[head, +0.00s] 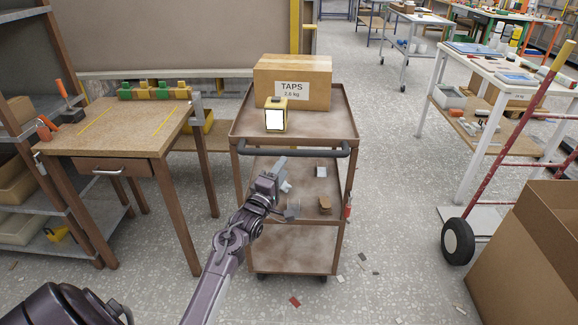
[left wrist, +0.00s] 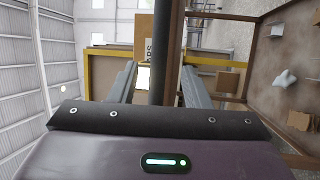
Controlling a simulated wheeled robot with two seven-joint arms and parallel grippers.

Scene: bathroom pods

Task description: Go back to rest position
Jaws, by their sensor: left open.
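My left gripper (head: 286,188) is open and empty in front of the brown cart (head: 342,115), below its dark push handle (head: 295,150). In the left wrist view its two fingers (left wrist: 158,85) stand apart, and the dark handle bar (left wrist: 166,50) shows across the gap between them. I cannot tell how far the bar is from the fingers. My left arm reaches forward from the bottom of the head view. My right gripper is not in view.
On the cart stand a TAPS box (head: 305,88) and a yellow block with a white face (head: 276,120); small items lie on its lower shelf. A wooden desk (head: 120,130) is left, a wheeled hand truck (head: 458,240) and large carton (head: 530,255) right. Small debris dots the floor.

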